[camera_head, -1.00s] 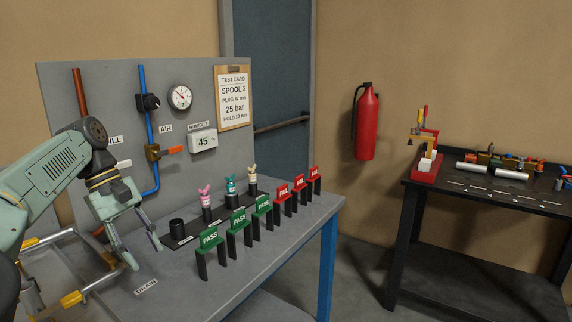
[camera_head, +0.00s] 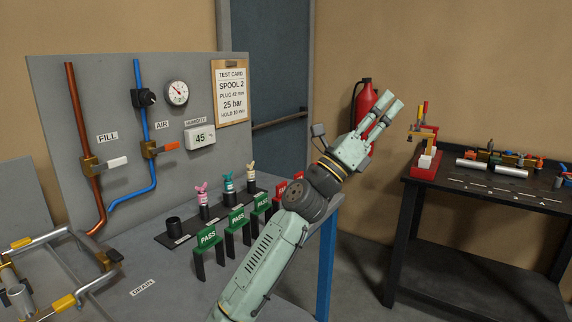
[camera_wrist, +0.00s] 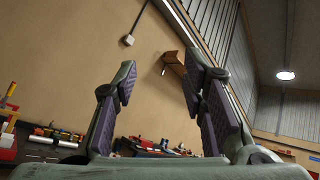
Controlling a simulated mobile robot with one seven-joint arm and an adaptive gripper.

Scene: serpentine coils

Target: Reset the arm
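My gripper (camera_head: 383,112) is raised above the right end of the grey test bench (camera_head: 180,285) and points up and to the right. In the head view it stands in front of the red fire extinguisher (camera_head: 366,97) and hides part of it. In the wrist view the two dark-padded fingers of my gripper (camera_wrist: 160,95) are spread apart with nothing between them. My arm crosses in front of the bench and hides part of the red tags (camera_head: 281,190).
A FILL valve (camera_head: 100,163) and an AIR valve (camera_head: 160,148) are on the back panel. A black table (camera_head: 480,200) with parts stands at right. Open floor lies between bench and table.

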